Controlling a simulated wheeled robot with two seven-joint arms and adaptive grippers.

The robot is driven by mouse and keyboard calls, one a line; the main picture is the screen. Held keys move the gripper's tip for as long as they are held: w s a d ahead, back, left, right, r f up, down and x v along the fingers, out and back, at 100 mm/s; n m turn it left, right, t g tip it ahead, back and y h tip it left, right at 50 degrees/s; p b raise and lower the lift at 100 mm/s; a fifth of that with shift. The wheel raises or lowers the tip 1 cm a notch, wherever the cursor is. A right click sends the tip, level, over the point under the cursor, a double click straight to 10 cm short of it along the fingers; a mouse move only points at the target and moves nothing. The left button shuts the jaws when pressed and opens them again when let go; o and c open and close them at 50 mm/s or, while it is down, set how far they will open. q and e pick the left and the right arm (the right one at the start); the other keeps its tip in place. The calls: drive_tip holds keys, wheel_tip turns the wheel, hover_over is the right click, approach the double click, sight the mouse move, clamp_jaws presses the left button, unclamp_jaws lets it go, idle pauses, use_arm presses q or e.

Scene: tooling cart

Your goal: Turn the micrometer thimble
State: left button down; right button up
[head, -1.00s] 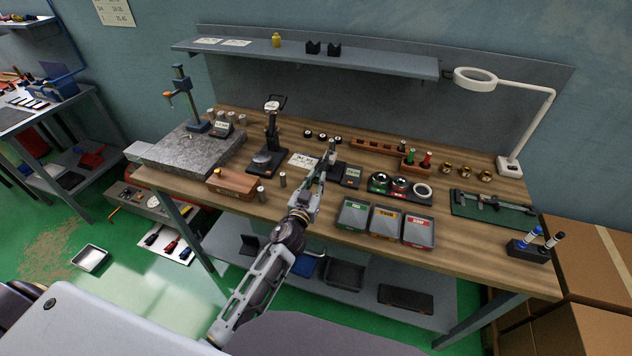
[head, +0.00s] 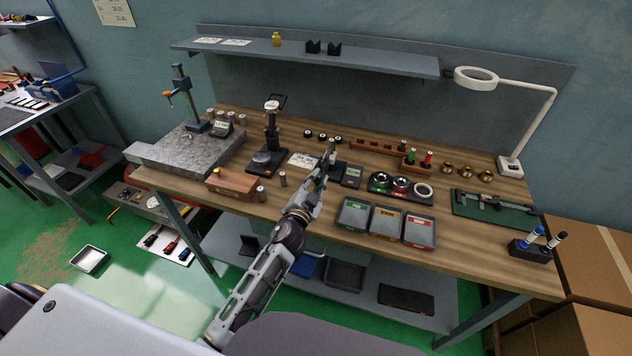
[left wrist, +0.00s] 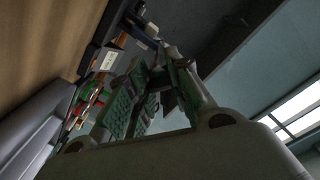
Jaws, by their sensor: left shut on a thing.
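My left gripper (head: 328,152) reaches over the bench from the front, at a small dark stand (head: 338,168) near the middle. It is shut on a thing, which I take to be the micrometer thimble. The gripper covers most of the micrometer, so its frame and scale cannot be made out. In the left wrist view the fingers (left wrist: 156,82) with green ribbed pads are close together, with a dark part around their tips. My right gripper is not in view.
A digital readout box (head: 351,176) stands right of the gripper. A gauge stand (head: 269,140) and wooden block (head: 231,183) are to the left. Three bins (head: 387,223) stand at the front right, beside a tray of rings (head: 400,188). A shelf (head: 310,58) hangs above the back.

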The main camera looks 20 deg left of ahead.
use_arm(q)
drive_tip(key=m, duration=0.5)
drive_tip(key=shift+m, duration=2.2)
drive_tip(key=c, duration=1.2)
unclamp_jaws()
drive_tip(key=shift+o, duration=0.2)
drive_tip(key=shift+s, duration=0.15)
drive_tip(key=s, duration=1.1)
drive_tip(key=shift+s+a, duration=0.15)
drive_tip(key=shift+s, duration=0.2)
